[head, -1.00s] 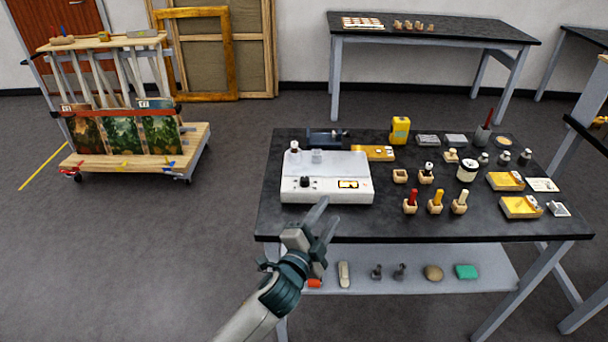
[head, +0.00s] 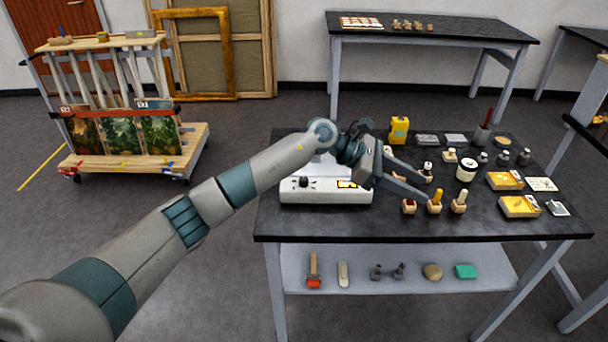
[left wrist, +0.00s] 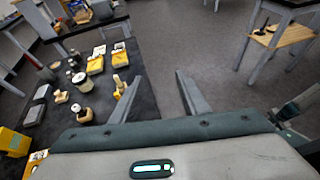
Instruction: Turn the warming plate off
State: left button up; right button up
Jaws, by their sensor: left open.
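The warming plate (head: 325,196) is a white box at the left end of the black bench. My left gripper (head: 428,190) is open and empty. Its fingers point right, past the plate's right side, above the bench near small wooden-based bottles. In the left wrist view the left gripper (left wrist: 158,76) has spread fingers with nothing between them. My right gripper does not show.
Corks or bottles in wooden holders (head: 435,204), yellow trays (head: 505,181) and a white jar (head: 466,170) stand on the bench's right part. A lower shelf (head: 400,284) holds several small tools.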

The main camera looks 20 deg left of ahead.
pick_arm(q)
jog(key=w+a+m+y, duration=0.1)
jog(key=w+a+y, duration=0.25)
jog(key=a, duration=0.25)
jog(key=w+a+m+y, duration=0.2)
jog(key=a+y, duration=0.2)
jog(key=a, duration=0.2)
notch_tip(320, 180, up, 7)
jog(key=y, duration=0.6)
send_over(304, 179)
jog(key=s, duration=0.1)
jog(key=shift+a+f, duration=0.2)
jog(key=shift+f, duration=0.05)
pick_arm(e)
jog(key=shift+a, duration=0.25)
pick_arm(q)
jog(key=shift+f, duration=0.1)
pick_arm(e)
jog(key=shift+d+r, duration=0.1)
